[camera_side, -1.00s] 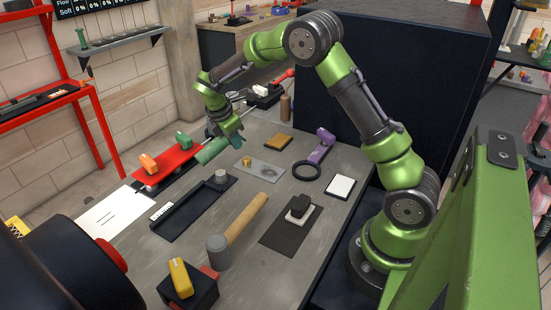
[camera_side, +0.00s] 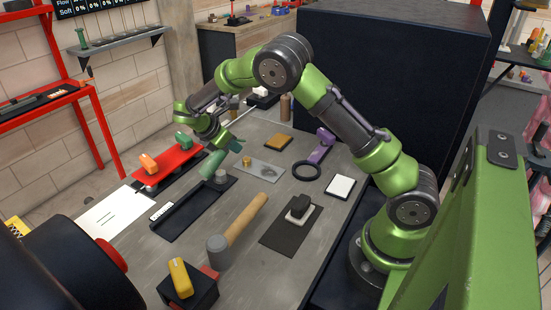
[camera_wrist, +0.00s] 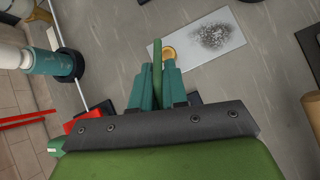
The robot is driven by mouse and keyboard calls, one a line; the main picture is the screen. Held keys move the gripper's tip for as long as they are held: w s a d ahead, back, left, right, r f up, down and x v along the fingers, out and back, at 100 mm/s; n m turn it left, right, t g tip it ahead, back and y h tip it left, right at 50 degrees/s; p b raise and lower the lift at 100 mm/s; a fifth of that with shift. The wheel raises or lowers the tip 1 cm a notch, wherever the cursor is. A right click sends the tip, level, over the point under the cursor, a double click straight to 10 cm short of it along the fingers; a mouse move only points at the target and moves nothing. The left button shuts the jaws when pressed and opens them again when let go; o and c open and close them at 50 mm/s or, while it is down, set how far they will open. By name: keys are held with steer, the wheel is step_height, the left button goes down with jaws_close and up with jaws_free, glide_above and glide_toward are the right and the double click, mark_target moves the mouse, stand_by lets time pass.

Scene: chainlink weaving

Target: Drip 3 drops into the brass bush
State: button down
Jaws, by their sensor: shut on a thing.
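The brass bush (camera_side: 247,161) is a small gold ring standing on a pale plate (camera_side: 270,172) in the side view. In the wrist view the bush (camera_wrist: 168,53) shows just beyond the fingertips, partly hidden by them. My gripper (camera_side: 213,163) hangs tilted to the left of the bush, above the bench. Its teal fingers (camera_wrist: 156,85) are shut on a thin dark green tool (camera_wrist: 157,62), whose end sticks out past them near the bush in the picture. I cannot tell the tip's height above the bush. No drops can be made out.
A red strip (camera_side: 168,165) with orange and green blocks lies to the left. A mallet (camera_side: 243,222), black ring (camera_side: 307,171) and purple tool (camera_side: 322,146) lie on the bench.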

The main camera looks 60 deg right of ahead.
stand_by(0.3)
steer(key=shift+r, duration=3.5)
steer(key=h, duration=0.3)
steer(key=shift+w+a+f+g, duration=0.1)
steer(key=shift+a+f+g, duration=0.05)
steer(key=shift+g, duration=0.25)
steer(key=g+h, duration=0.1)
steer(key=h, duration=0.3)
steer(key=shift+n+h, duration=0.3)
steer(key=shift+d+g+h, duration=0.2)
steer(key=shift+g+h, duration=0.2)
steer(key=shift+h, duration=0.7)
